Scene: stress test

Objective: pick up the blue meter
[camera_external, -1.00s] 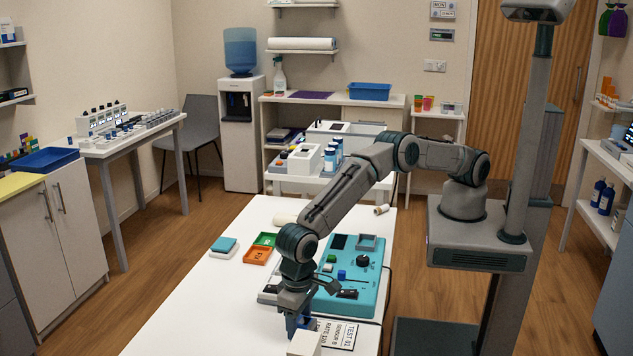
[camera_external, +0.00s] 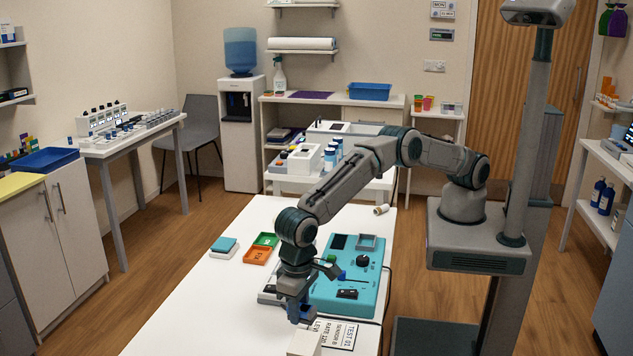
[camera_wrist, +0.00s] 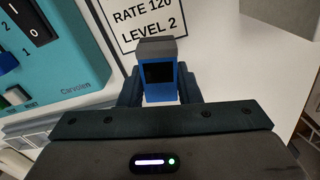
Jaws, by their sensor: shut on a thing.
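The blue meter (camera_wrist: 160,78) has a dark screen and a grey top. In the wrist view it stands between the two fingers of my gripper (camera_wrist: 160,92), which is shut on it. In the external view my gripper (camera_external: 299,312) points down over the near part of the white table (camera_external: 185,325), beside the teal device. There the meter is small and mostly hidden by the fingers. I cannot tell exactly how far it is above the table.
A printed sign (camera_external: 345,335) and a white block (camera_external: 304,343) are close to the gripper. The teal device (camera_external: 335,290) with switches stands behind it. Orange (camera_external: 257,256) and green (camera_external: 267,240) trays and a teal-topped box (camera_external: 224,246) are further back. The left table side is clear.

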